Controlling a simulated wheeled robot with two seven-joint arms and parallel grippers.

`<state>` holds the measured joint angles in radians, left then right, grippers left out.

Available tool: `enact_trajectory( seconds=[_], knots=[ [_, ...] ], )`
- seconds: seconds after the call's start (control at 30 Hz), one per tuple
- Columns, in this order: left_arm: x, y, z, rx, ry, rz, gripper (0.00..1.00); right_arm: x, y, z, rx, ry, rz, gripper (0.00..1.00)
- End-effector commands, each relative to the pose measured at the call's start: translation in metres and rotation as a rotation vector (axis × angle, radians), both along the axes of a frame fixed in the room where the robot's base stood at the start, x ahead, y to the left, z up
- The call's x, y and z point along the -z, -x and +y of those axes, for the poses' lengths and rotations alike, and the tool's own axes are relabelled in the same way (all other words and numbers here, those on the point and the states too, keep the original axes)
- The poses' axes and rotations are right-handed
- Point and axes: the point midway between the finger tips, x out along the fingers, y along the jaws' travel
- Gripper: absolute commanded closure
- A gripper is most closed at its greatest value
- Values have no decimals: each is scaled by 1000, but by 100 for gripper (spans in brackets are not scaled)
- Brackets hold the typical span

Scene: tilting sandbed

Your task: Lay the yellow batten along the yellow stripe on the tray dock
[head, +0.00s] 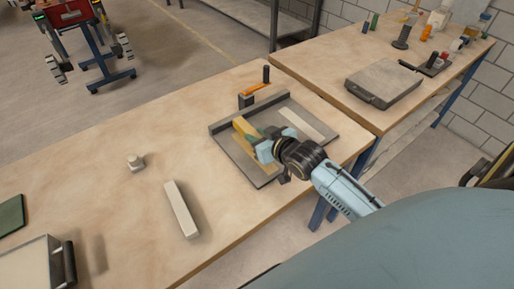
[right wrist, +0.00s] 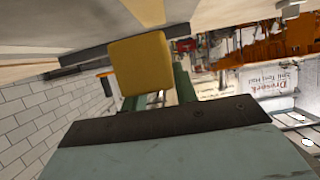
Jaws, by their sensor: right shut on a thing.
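The tray dock (head: 225,158) is a grey tray with a raised dark back wall, on the wooden table in the head view. My right gripper (head: 260,144) is over its left part, shut on the yellow batten (head: 240,127). The batten extends beyond the fingers toward the back wall; I cannot tell whether it touches the tray floor. In the right wrist view the batten's yellow end (right wrist: 140,62) shows between the green fingers. My left gripper is not in view.
A pale strip (head: 302,123) lies on the dock's right part. An orange-handled clamp (head: 258,91) stands behind the back wall. A pale bar (head: 181,208) and a small grey knob (head: 135,163) are on the table to the left. The table between them and the dock is clear.

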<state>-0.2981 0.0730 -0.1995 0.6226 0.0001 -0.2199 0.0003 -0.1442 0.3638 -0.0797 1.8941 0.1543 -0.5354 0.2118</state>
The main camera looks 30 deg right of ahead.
Motion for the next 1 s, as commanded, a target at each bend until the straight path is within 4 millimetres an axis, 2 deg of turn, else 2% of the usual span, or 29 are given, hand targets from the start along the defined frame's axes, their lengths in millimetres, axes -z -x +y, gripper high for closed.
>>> enact_trajectory(
  seconds=[0.17,0.4,0.77,0.8,0.93,1.0],
  knots=[
    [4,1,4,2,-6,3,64,14,0,0,0,0,0,95],
    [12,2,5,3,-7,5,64,44,0,0,1,0,-1,95],
    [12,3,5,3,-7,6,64,47,0,0,0,0,-2,95],
    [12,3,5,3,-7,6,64,47,0,0,0,0,-1,66],
    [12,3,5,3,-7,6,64,46,0,0,0,0,-1,50],
    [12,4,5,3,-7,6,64,46,0,0,0,0,-1,50]
  ],
)
